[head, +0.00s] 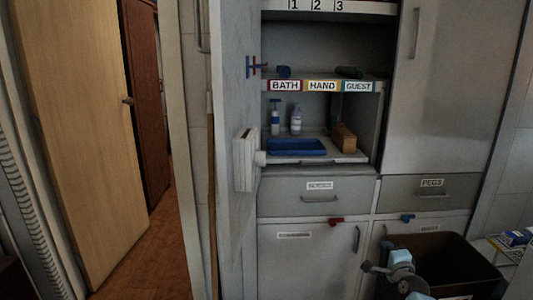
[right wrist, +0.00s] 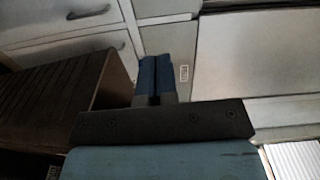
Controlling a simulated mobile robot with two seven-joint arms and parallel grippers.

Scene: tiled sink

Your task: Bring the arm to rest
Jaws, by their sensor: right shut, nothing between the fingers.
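My right arm (head: 402,272) shows low at the right in the head view, in front of a dark brown bin. The right gripper (right wrist: 154,60) shows in the right wrist view as two blue fingers pressed together with nothing between them. It points at pale cabinet fronts, apart from them as far as I can tell. My left gripper is in neither view.
The dark brown bin (head: 450,254) stands close by my right arm, under the drawers (head: 318,190). A shelf above holds two bottles (head: 296,119), a blue tray (head: 297,147) and a brown box (head: 343,138). A wooden door (head: 85,130) stands at the left, beside clear floor.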

